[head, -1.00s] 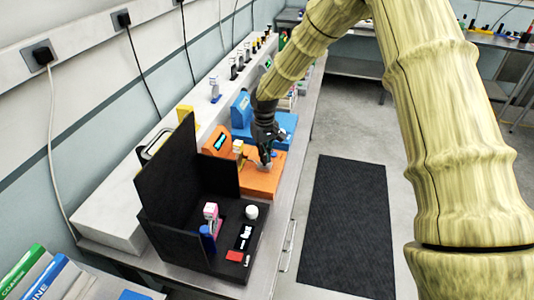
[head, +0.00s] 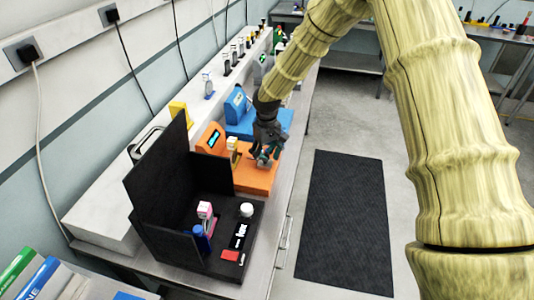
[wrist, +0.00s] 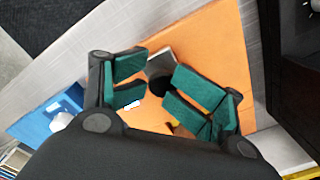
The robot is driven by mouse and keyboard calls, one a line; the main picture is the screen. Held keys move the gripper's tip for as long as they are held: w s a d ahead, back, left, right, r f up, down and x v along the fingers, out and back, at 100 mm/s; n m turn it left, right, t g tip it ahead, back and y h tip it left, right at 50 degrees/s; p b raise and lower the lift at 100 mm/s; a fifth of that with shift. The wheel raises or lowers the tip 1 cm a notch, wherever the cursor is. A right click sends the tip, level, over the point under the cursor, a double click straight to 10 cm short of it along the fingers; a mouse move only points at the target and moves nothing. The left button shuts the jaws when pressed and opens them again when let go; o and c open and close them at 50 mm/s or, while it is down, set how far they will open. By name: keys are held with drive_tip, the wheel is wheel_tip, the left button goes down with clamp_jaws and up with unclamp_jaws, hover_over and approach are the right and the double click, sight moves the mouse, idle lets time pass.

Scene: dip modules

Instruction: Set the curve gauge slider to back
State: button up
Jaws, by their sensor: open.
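The orange module (head: 255,180) stands on the bench with a tilted display (head: 213,138) at its back left. My gripper (head: 264,160) is low over the front right of its orange plate; the plate also fills the middle of the wrist view (wrist: 215,55). In the wrist view my gripper (wrist: 160,90) has its teal pads apart. Between and just beyond them are a grey metal piece (wrist: 160,63) and a dark round spot (wrist: 160,86). The pads partly hide these. I cannot tell for sure whether the grey piece is the curve gauge slider, or its position.
A blue module (head: 262,122) stands just behind. A black walled station (head: 190,235) with a pink-and-white item (head: 205,212) and a white cap (head: 247,209) is nearer. The floor around the dark mat (head: 345,220) is clear.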

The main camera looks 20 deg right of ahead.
drive_tip(key=shift+s+r, duration=0.1)
drive_tip(key=shift+r, duration=0.2)
drive_tip(key=shift+a, duration=0.15)
drive_tip(key=shift+r, duration=0.15)
wheel_tip(320, 180, up, 12)
idle(0.5)
